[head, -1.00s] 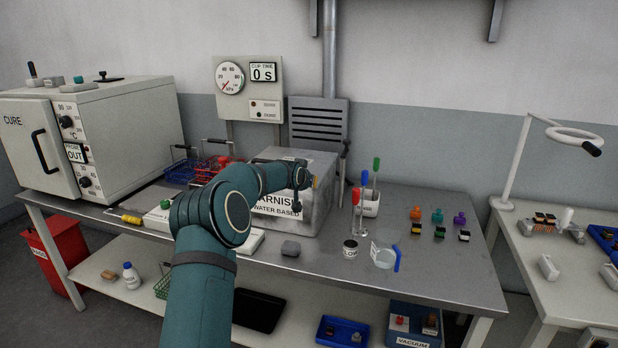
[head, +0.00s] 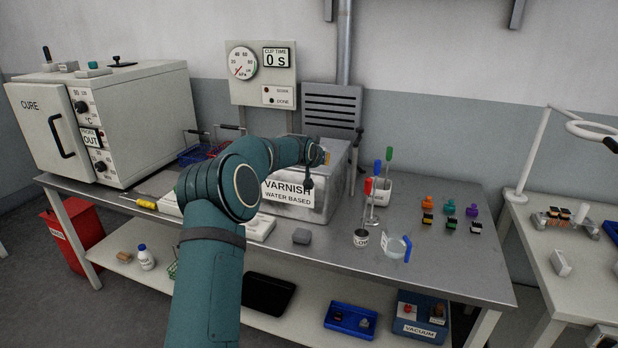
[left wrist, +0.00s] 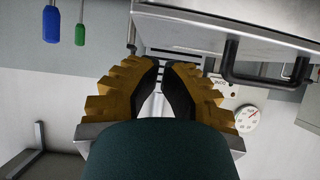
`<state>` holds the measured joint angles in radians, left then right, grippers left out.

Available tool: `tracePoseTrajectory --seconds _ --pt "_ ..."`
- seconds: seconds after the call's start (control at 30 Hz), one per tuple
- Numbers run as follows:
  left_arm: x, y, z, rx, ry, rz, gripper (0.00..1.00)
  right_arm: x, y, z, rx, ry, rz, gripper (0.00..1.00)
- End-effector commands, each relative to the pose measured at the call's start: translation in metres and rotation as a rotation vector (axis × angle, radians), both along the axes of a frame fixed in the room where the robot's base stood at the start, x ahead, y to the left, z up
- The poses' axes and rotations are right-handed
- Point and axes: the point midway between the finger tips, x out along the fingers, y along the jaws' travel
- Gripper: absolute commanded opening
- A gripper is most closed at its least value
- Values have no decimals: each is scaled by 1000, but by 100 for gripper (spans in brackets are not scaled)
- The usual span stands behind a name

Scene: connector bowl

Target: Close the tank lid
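The tank is a grey metal box (head: 325,198) labelled VARNISH WATER BASED, at the back of the bench. Its flat grey top, the lid (head: 341,146), is partly hidden by my arm; I cannot tell whether it is fully down. In the left wrist view, where the scene appears inverted, a black bar handle (left wrist: 262,78) stands off the tank's top edge. My left gripper (head: 318,166) is over the tank's front right part, small and partly hidden. In the left wrist view its two yellow-and-black fingers (left wrist: 163,75) are a little apart with nothing between. My right gripper is not in view.
A louvred panel (head: 333,104) and a gauge board (head: 263,74) stand behind the tank. A cure oven (head: 145,118) stands left.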

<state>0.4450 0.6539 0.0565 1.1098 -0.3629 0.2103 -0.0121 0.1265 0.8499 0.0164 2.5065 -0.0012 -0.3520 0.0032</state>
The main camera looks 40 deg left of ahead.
Motion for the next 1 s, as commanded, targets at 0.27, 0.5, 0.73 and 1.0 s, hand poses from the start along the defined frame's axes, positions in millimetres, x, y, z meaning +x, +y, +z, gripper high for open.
tracePoseTrajectory --seconds 0.27,0.5,0.73,1.0 --pt "-36 -11 -21 -3 10 0 0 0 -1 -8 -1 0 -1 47" --pt "-66 -20 -32 -3 10 0 0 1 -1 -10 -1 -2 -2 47" --pt "-83 -26 -38 -3 10 0 0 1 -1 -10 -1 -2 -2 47" --pt "-86 -27 -40 -3 10 0 0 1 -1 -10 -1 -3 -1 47"
